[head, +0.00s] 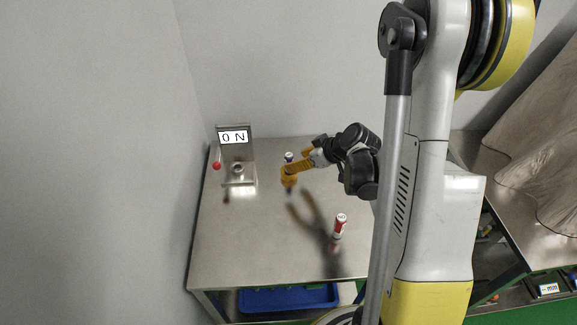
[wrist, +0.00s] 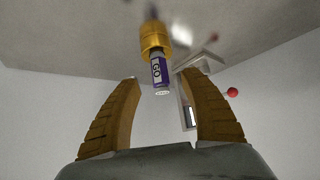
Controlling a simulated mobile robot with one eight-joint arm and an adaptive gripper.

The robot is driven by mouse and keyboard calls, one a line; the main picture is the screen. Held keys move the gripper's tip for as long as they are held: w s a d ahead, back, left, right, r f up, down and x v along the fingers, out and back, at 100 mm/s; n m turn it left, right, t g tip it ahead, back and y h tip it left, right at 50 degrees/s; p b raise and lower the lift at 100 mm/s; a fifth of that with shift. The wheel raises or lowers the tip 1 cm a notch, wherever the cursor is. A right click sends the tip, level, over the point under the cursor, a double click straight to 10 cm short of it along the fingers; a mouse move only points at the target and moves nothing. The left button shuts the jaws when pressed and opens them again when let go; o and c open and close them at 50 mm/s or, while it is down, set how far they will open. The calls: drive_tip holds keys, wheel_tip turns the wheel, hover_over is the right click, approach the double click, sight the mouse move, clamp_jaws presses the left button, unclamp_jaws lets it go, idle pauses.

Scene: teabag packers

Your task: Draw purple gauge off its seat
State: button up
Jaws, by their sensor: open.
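A metal device (head: 238,180) with an "ON" display (head: 234,137) and a red knob (head: 216,166) stands at the table's back left. A red and white cylinder (head: 338,230) stands front right. The steel table (head: 235,240) is clear at front left. A blue bin (head: 285,299) sits below.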

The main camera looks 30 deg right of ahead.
drive_tip(key=b+x, duration=0.2)
drive_tip(key=x, duration=0.3)
drive_tip(key=shift+w+a+f, duration=0.1)
drive_tip(key=shift+w, duration=0.2)
drive_tip(key=shift+c, duration=0.5)
drive_tip(key=shift+s, duration=0.1)
clamp_jaws()
